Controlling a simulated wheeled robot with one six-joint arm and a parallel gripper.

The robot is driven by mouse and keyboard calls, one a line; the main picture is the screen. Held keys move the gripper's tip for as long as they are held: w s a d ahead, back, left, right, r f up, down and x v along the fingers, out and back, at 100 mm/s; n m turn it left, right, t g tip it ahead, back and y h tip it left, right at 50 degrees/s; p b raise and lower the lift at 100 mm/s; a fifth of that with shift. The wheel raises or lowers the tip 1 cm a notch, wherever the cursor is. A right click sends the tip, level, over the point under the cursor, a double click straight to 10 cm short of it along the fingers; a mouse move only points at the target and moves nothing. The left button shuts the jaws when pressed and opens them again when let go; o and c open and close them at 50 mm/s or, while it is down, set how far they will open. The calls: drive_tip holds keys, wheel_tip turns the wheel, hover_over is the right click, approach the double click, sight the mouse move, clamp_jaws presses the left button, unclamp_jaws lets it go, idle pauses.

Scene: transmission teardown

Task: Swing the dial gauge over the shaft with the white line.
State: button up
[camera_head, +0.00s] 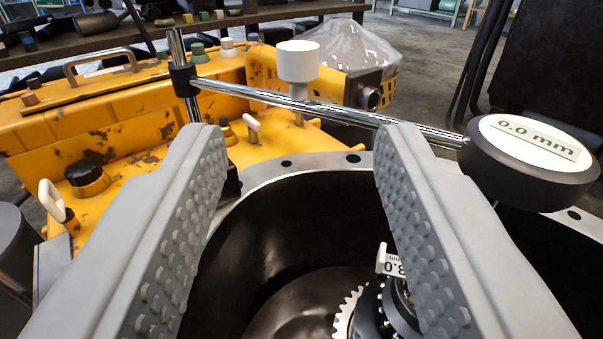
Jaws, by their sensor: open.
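The dial gauge (530,158) is a round black disc with a white face reading "0.0 mm", at the right. It sits on the end of a chrome rod (345,113) that runs left to a black clamp on an upright post (178,52). A white knob (298,62) stands up from the rod. My gripper (300,145) is open and empty, its grey studded fingers on either side below the knob; neither visibly touches it. A shaft with gears (385,308) sits low in the housing, partly hidden by the right finger. I cannot make out a white line on it.
The round dark housing (290,170) with a bolted metal rim opens below. A small white "3.0 mm" tag (391,262) stands by the gears. A worn yellow casing (85,120) with white levers fills the left. A shelf with parts is behind.

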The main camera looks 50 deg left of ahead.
drive_tip(key=shift+v, duration=2.4)
drive_tip(key=shift+r, duration=0.1)
